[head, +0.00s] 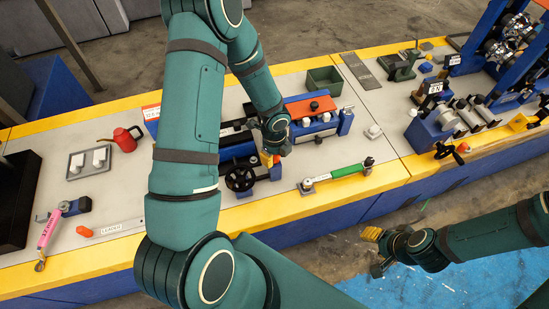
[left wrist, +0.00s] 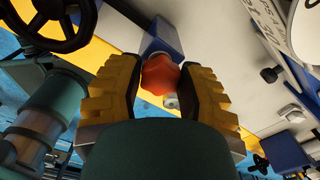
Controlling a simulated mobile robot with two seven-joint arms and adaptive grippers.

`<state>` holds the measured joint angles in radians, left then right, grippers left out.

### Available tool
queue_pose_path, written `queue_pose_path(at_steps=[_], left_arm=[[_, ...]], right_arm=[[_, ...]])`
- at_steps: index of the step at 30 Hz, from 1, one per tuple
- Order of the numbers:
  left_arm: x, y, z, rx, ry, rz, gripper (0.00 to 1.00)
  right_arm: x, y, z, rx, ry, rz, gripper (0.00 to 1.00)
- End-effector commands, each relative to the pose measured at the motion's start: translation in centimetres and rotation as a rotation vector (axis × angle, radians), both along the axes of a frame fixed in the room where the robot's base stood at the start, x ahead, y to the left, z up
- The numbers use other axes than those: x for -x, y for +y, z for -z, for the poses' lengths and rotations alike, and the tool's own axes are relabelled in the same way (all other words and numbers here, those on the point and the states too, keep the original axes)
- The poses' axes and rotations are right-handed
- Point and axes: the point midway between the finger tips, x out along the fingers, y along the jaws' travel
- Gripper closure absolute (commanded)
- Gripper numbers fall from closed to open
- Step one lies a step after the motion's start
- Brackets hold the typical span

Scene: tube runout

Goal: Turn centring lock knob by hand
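The orange-red lobed knob (left wrist: 160,75) shows in the left wrist view in front of a blue block (left wrist: 162,38). My left gripper (left wrist: 160,82) has its yellow, black-padded fingers on either side of the knob, very close to it. I cannot tell whether the pads touch it. In the head view my left gripper (head: 270,155) points down at the front of the blue machine (head: 238,153), right of the black handwheel (head: 239,177), and hides the knob. My right gripper (head: 376,251) is open and empty over the blue floor, away from the bench.
A green-handled tool (head: 345,172) lies on the bench right of the left gripper. A green bin (head: 324,80) stands behind the machine. A red can (head: 122,139) and a grey tray (head: 89,161) are at the left. The handwheel (left wrist: 60,22) is close to the left gripper.

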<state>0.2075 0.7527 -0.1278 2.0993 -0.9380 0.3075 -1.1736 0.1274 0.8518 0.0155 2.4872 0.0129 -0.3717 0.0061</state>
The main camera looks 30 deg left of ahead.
Motion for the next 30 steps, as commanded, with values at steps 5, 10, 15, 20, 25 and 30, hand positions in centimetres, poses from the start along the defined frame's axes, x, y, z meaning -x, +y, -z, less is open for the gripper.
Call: queue_pose_path(at_steps=[5,10,15,20,25,30], left_arm=[[0.0,0.0,-0.1,0.001,0.001,0.01,0.34],[0.0,0.0,-0.1,0.001,0.001,0.011,0.34],[0.0,0.0,-0.7,0.0,0.0,0.011,0.34],[0.0,0.0,-2.2,0.0,0.0,0.011,0.34],[0.0,0.0,-3.8,0.0,0.0,0.011,0.34],[0.0,0.0,-5.3,0.0,0.001,0.011,0.34]], right_arm=[[0.0,0.0,-0.2,0.0,-0.001,0.0,0.53],[0.0,0.0,-0.2,0.0,-0.001,0.0,0.53],[0.0,0.0,-0.8,0.0,-0.001,0.0,0.53],[0.0,0.0,-2.1,0.0,-0.001,0.0,0.53],[0.0,0.0,-3.3,0.0,-0.001,0.0,0.53],[0.0,0.0,-4.6,0.0,-0.001,0.0,0.53]])
